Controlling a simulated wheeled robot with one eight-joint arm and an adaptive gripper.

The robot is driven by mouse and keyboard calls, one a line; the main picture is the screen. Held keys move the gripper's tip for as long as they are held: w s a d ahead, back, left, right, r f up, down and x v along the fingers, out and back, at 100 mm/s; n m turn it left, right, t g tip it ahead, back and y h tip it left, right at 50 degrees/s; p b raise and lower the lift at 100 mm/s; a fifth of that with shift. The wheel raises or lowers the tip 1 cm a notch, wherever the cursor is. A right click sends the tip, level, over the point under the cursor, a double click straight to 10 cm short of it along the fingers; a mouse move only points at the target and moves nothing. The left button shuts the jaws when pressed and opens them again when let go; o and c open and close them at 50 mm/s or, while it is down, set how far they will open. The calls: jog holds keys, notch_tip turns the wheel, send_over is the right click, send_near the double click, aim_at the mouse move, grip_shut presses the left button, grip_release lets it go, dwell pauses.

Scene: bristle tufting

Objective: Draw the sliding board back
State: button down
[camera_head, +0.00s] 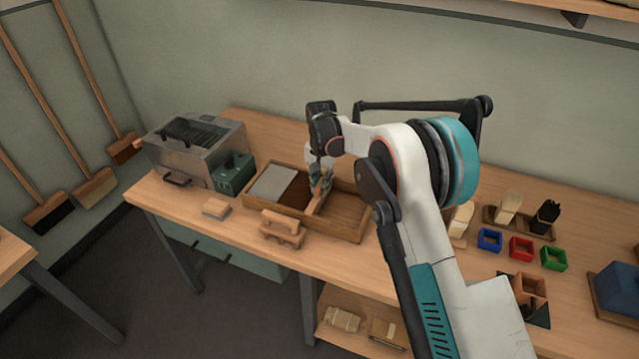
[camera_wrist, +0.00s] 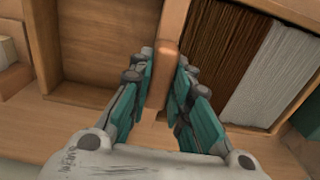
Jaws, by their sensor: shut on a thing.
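A long wooden tray (camera_head: 345,231) stands on the bench, and its rim also shows in the wrist view (camera_wrist: 90,97). The wooden sliding board (camera_head: 316,205) stands upright across the tray. It shows edge-on in the wrist view (camera_wrist: 167,65). My gripper (camera_head: 320,184) is shut on the board, with one teal finger on each side of it in the wrist view (camera_wrist: 163,75). Brown bristles (camera_wrist: 215,50) and pale grey bristles (camera_wrist: 275,75) lie on one side of the board. The other side is empty. My fingers partly hide the board's lower part in the wrist view.
A metal machine (camera_head: 195,150) and a green box (camera_head: 235,174) stand left of the tray. Blue (camera_head: 489,239), red (camera_head: 521,248) and green (camera_head: 554,258) cups stand right.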

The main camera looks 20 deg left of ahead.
jog(key=d, duration=0.9)
jog(key=s+d, duration=0.1)
jog(key=d, duration=0.4)
jog(key=shift+b, duration=0.3)
jog(key=c, duration=1.5)
grip_release()
jog(key=shift+d, duration=0.15)
notch_tip(320, 180, up, 12)
jog(key=shift+f, duration=0.1)
